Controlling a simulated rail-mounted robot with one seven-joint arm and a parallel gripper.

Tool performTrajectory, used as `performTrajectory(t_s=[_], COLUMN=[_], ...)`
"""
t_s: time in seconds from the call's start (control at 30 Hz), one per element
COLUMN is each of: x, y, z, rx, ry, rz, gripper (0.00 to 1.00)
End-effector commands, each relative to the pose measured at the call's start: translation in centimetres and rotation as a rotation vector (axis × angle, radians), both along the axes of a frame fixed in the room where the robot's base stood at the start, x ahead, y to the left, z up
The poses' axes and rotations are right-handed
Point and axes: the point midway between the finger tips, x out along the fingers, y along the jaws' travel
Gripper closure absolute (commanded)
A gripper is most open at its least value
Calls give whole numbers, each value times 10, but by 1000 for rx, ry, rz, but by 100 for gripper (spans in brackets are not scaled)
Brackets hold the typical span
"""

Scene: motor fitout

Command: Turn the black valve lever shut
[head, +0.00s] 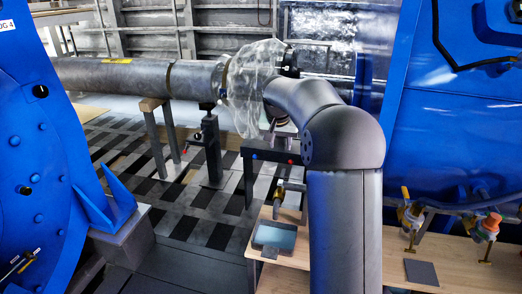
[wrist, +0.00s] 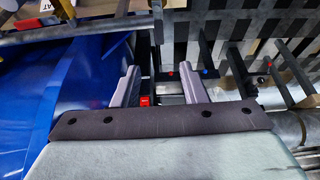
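My gripper (wrist: 158,86) is open in the wrist view, with its two grey fingers apart and nothing clearly held between them. A small red part (wrist: 145,100) and a pale metal piece (wrist: 170,88) show between and beyond the fingers. A narrow dark upright bar (wrist: 157,20) is above them; I cannot tell whether it is the black valve lever. In the head view my arm hides most of the gripper. A brass fitting (head: 279,192) shows left of my arm, below a dark beam (head: 270,155). No black lever can be made out clearly there.
Large blue housings stand at left (head: 35,170) and right (head: 450,110). A grey pipe (head: 130,77) runs across the back.

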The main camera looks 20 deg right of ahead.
Motion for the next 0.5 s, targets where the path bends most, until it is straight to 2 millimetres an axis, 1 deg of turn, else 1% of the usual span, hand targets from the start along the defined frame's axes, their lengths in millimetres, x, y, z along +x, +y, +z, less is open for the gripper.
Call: performTrajectory(t_s=[0.03, 0.07, 0.17, 0.27, 0.5], x=[4, 6, 9, 13, 29], y=[-4, -6, -8, -11, -21], z=[3, 2, -6, -21, -69], rx=[1, 1, 1, 0, 2], ry=[-4, -6, -7, -5, -4], rz=[-10, -12, -14, -13, -12], gripper=[61, 61, 61, 61, 61])
